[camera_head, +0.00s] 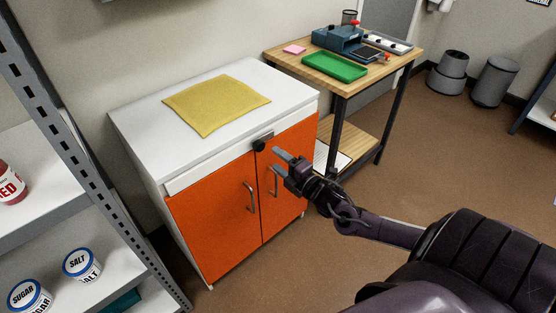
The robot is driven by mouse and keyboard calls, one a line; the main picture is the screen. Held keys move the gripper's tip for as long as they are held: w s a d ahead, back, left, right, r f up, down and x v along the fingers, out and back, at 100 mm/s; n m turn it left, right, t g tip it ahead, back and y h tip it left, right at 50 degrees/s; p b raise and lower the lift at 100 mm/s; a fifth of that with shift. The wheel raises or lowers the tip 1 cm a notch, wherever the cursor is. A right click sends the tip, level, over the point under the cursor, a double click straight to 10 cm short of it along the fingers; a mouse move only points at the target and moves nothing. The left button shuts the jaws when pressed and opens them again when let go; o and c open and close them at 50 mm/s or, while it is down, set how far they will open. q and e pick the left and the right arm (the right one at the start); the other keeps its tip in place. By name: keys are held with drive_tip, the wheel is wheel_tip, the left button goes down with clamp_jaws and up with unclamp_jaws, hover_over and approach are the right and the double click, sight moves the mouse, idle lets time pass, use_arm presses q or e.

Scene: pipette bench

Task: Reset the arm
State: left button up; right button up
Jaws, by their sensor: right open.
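My right arm (385,228) comes in from the lower right and reaches toward the front of the orange cabinet. My right gripper (279,161) is open, with its fingers pointing left in front of the cabinet's right door. Nothing shows between the fingers. Whether they touch the cabinet cannot be told. My left gripper is not in view.
The white-topped cabinet with orange doors (212,220) bears a yellow mat (217,104). A wooden table (300,62) behind holds a green tray (334,66) and a blue device (337,38). A shelf with cans (82,264) stands at left. Brown floor is clear at right.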

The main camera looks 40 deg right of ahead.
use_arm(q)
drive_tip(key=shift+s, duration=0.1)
